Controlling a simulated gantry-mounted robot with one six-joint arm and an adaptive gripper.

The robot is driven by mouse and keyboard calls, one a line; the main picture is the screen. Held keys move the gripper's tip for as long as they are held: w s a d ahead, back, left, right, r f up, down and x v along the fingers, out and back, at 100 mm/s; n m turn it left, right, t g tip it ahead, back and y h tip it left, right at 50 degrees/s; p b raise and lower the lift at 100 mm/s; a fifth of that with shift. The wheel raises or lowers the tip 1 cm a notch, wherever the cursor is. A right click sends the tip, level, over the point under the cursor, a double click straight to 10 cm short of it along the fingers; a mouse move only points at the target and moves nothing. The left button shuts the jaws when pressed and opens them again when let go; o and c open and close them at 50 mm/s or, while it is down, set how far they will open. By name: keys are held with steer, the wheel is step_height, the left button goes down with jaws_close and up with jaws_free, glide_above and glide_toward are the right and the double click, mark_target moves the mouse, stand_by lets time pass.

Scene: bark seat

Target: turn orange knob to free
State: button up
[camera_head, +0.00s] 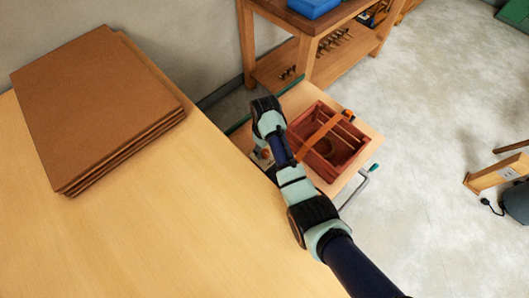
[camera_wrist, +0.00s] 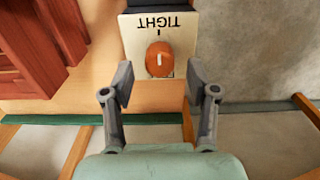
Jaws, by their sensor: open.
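The orange knob (camera_wrist: 159,60) shows in the wrist view on a pale plate (camera_wrist: 184,28) marked "TIGHT", which reads upside down there. A light mark on the knob's face lines up with a short tick beside the word. My gripper (camera_wrist: 158,80) is open, with one finger on each side of the knob's lower part and a gap to it on both sides. Whether the fingertips are level with the knob I cannot tell. In the head view my arm largely hides the plate and knob area.
A reddish wooden box (camera_head: 332,150) with an orange strap (camera_head: 322,131) stands on the small bench (camera_head: 368,137) beside my arm. A large table (camera_head: 130,220) with stacked brown boards (camera_head: 95,105) lies to the left. A shelf bench (camera_head: 310,50) stands behind.

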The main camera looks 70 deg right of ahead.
step_height(320, 180, down, 2)
steer(key=shift+f, duration=0.15)
jaws_close()
stand_by(0.3)
